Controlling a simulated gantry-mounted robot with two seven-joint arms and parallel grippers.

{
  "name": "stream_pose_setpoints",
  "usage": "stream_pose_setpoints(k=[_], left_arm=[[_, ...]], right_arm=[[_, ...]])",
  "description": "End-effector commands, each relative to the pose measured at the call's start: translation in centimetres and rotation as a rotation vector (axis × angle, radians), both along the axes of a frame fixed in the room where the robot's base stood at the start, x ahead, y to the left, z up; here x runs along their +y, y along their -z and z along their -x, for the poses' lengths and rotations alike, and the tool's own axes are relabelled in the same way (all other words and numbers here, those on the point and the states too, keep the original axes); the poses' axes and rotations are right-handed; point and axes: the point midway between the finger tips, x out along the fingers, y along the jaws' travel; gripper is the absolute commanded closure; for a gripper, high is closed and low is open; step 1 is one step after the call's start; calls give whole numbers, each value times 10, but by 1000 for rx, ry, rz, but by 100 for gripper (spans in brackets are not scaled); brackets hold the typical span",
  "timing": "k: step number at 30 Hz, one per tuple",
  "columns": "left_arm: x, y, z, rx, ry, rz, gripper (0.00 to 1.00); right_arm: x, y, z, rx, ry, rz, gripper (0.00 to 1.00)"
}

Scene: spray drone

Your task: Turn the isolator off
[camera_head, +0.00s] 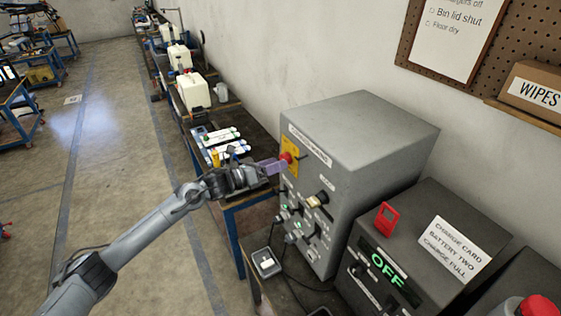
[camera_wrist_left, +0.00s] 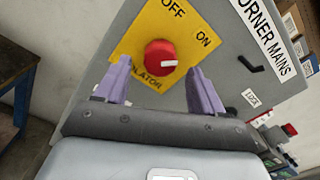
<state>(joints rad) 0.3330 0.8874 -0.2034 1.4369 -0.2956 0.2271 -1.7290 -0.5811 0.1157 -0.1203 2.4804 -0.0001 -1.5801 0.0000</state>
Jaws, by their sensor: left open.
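The isolator is a red round knob (camera_head: 286,157) on a yellow plate (camera_head: 292,148) on the front of a grey cabinet (camera_head: 345,150). In the left wrist view, the knob (camera_wrist_left: 160,57) has a white mark pointing right, on the ON side rather than towards OFF. The yellow plate (camera_wrist_left: 150,25) carries the words OFF, ON and a partly hidden ISOLATOR. My left gripper (camera_wrist_left: 160,85) is open, with its purple fingers on either side of the knob in the picture. It also shows in the head view (camera_head: 274,164), close to the knob. I cannot tell whether the fingers touch it.
Below the isolator, the cabinet has several small switches and green lights (camera_head: 285,207). A dark charger box (camera_head: 420,250) with an OFF display stands to the right. A bench (camera_head: 210,120) with white containers runs along the wall.

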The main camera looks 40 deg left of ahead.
Motion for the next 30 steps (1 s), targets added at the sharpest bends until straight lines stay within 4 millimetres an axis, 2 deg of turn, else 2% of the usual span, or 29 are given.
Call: stream_pose_setpoints(k=[3, 9, 20, 30], left_arm=[[-4, -1, -12, 0, -1, 3, 31], [-9, 0, -22, 0, -1, 1, 31], [-10, 1, -24, 1, 1, 0, 31], [-10, 0, -24, 1, 1, 0, 83]], right_arm=[[0, -3, 0, -1, 1, -1, 100], [0, -5, 0, -1, 1, -1, 100], [-1, -5, 0, -1, -3, 6, 100], [-2, -4, 0, -1, -5, 9, 100]])
